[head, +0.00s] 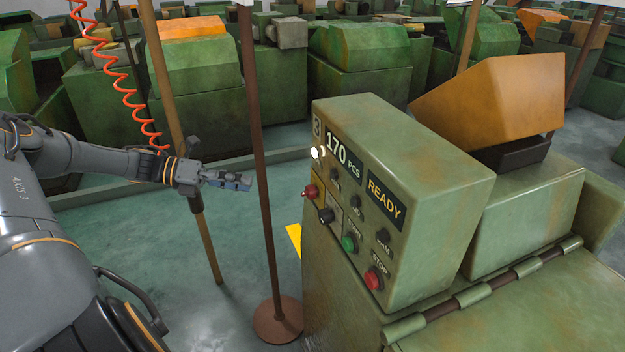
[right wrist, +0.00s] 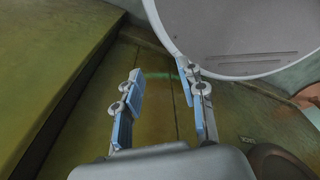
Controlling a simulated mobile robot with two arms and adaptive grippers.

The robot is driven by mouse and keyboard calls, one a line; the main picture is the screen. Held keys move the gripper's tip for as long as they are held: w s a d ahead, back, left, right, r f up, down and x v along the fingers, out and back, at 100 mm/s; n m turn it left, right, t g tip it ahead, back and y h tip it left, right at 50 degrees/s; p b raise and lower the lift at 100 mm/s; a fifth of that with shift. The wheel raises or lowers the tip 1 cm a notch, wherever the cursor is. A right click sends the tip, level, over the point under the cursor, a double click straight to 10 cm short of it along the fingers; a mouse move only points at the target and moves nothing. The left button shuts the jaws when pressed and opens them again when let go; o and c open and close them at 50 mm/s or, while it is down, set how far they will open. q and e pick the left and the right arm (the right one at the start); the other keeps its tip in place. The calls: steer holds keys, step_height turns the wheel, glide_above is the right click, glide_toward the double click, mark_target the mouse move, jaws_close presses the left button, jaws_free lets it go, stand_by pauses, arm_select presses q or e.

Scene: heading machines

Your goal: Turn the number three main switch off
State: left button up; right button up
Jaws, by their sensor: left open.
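The control box (head: 420,190) of machine number three stands right of centre in the head view, with a "3" label (head: 317,127) at its upper left. Its face has a lit white lamp (head: 317,152), a red knob (head: 310,192) at the left edge, a dark knob (head: 325,215), a green button (head: 349,243) and a red STOP button (head: 373,279). I cannot read which one is the main switch. My left gripper (head: 236,181) is open and empty, left of the box and apart from it. My right gripper (right wrist: 165,85) is open and empty in the right wrist view.
A display (head: 343,151) reads 170 PCS and a sign (head: 385,199) reads READY. A brown post (head: 259,170) on a round base stands between my left gripper and the box. A wooden pole (head: 178,130) stands nearby. Green machines (head: 360,60) line the back.

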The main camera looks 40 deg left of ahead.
mark_target(302, 193)
arm_select(q)
steer(key=p+x, duration=0.1)
steer(key=x, duration=1.2)
steer(key=shift+d+r+p, duration=0.15)
steer(key=shift+d+p, duration=0.1)
steer(key=shift+p, duration=0.15)
steer(key=shift+c, duration=0.4)
steer(key=c, duration=1.1)
